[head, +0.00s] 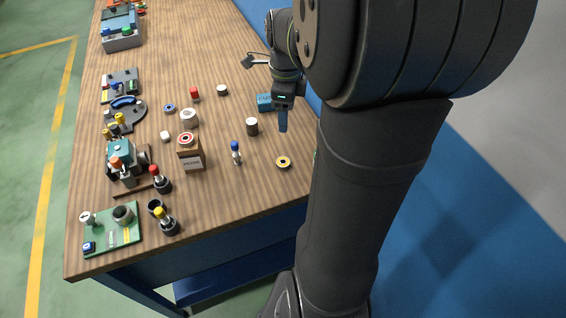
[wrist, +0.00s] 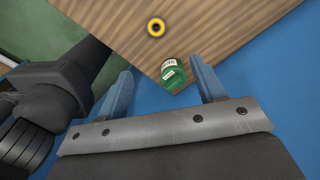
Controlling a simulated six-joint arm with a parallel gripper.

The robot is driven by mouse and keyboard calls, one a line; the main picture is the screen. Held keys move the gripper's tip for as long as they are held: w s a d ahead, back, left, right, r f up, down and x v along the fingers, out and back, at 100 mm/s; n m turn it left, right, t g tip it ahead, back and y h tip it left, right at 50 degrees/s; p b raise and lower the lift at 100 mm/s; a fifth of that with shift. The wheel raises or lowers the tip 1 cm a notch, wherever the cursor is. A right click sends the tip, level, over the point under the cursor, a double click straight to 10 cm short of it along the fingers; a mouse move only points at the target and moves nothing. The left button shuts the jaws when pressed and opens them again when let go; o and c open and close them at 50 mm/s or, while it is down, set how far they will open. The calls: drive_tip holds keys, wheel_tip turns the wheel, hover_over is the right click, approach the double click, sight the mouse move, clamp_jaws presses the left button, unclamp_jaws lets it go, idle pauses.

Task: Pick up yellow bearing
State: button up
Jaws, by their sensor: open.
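The yellow bearing (head: 283,162) is a small flat ring with a dark centre, lying on the wooden table near its right front edge. It also shows in the wrist view as a yellow ring (wrist: 156,27) near the top middle. My gripper (wrist: 160,92) is open with its two blue fingers apart and nothing between them. In the head view my gripper (head: 283,128) hangs behind the bearing, apart from it, near the table's right edge. The black arm covers part of the right side of the head view.
A green labelled container (wrist: 173,74) sits at the table corner, close beyond the fingers. A blue-tipped part (head: 236,152) stands left of the bearing, and a dark-sided cylinder (head: 252,127) behind it. Wood around the bearing is bare.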

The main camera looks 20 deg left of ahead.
hover_over(283, 158)
drive_tip(key=d, duration=0.1)
drive_tip(key=f, duration=1.2)
drive_tip(key=shift+s+d, duration=0.1)
drive_tip(key=shift+s, duration=0.3)
drive_tip(key=shift+s+a+f, duration=0.1)
drive_tip(key=shift+a+f, duration=0.05)
drive_tip(key=shift+f, duration=1.2)
drive_tip(key=shift+s+a+f, duration=0.1)
drive_tip(key=shift+a+f, duration=0.05)
drive_tip(key=shift+f, duration=1.2)
drive_tip(key=c, duration=1.1)
